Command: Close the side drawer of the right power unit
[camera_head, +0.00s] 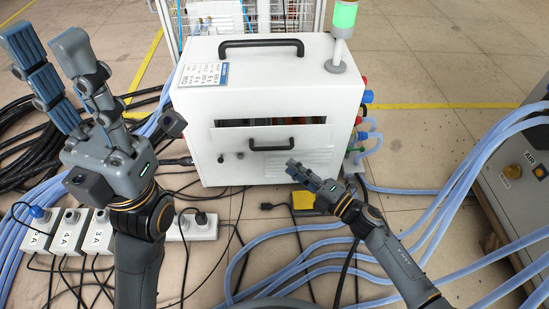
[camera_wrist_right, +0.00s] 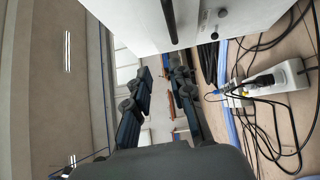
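A white power unit (camera_head: 262,85) stands ahead in the head view. Its near side carries a drawer front (camera_head: 235,160) with a black handle (camera_head: 271,145). A dark gap (camera_head: 250,122) above this handle shows some of the inside; how far the drawer stands out is hard to tell. The handle also appears at the top of the right wrist view (camera_wrist_right: 169,18). My right gripper (camera_head: 297,170) is in front of the unit, low and right of the handle, apart from it. Its fingers are spread and empty in the wrist view (camera_wrist_right: 160,85). My left gripper (camera_head: 45,42) is raised at left, open and empty.
A grey unit marked AIR (camera_head: 525,165) stands at the right edge. Light-blue hoses (camera_head: 440,225) cross the floor at right. Power strips (camera_head: 70,232) and black cables lie at left. A signal light (camera_head: 344,18) glows green on the white unit.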

